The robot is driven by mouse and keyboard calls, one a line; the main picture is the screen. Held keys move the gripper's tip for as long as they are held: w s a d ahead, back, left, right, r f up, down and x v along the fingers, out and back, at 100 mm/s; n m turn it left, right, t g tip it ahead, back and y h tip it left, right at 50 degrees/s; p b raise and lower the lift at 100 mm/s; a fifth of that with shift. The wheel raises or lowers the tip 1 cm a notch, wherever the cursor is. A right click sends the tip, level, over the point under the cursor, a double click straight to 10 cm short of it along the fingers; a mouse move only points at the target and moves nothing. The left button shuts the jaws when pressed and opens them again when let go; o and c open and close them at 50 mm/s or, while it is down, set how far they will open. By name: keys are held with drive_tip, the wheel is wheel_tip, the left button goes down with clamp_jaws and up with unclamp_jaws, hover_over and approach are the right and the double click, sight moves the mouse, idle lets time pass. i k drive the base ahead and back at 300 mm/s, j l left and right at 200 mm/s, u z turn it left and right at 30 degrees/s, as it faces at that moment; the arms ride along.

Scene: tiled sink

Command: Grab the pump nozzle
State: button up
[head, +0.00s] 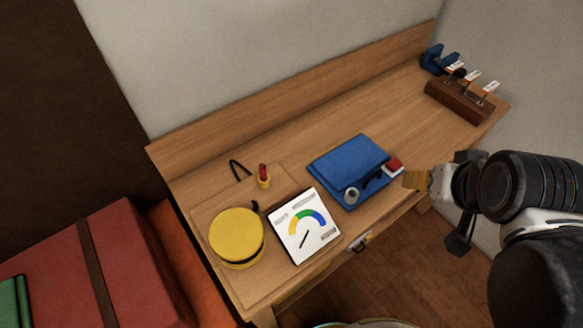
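A small red-tipped piece with a yellow base (263,178) stands on the wooden desk, beside a thin black hose loop (239,169). It looks like the pump nozzle, though it is small in view. A round yellow pump body (237,236) with a dark band sits in front of it to the left. My gripper (441,210) is at the right, off the desk's front edge and well away from the nozzle. Its two fingers appear spread, with nothing seen between them.
A blue case (350,168) with a grey round part and a red-and-white block (393,168) lies mid-desk. A brown rack (458,101) and a blue clamp-like object (438,61) stand at the far right. A red box (135,265) is at lower left. The desk's back strip is clear.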

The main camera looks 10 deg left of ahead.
sight(264, 174)
drive_tip(key=u, duration=1.25)
drive_tip(key=k+l+z, duration=0.25)
drive_tip(key=l, duration=0.3)
